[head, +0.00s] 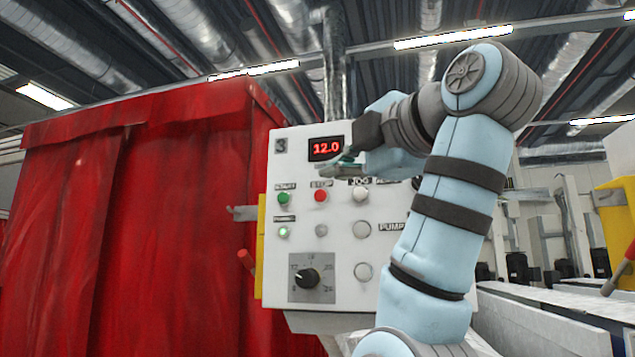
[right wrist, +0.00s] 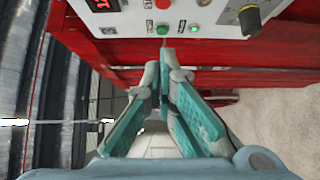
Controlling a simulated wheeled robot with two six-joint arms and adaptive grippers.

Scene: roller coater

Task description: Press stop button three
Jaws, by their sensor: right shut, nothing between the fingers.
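The control panel (head: 330,225) is a white box marked 3, with a red display reading 12.0. Its red stop button (head: 320,195) sits under the STOP label, between a green button (head: 284,199) and a white jog button (head: 360,195). My right gripper (head: 322,170) is shut and empty, in front of the panel and just above the stop button in the head view. In the right wrist view the shut fingertips (right wrist: 163,58) lie below the panel's edge, with the red stop button (right wrist: 163,4) at the top of the picture. I see no contact. My left gripper is not in view.
A lit green lamp (head: 283,231), a black knob (head: 308,278) and more white buttons are on the panel. A red curtain (head: 150,210) hangs at the left. My right arm covers the panel's right side.

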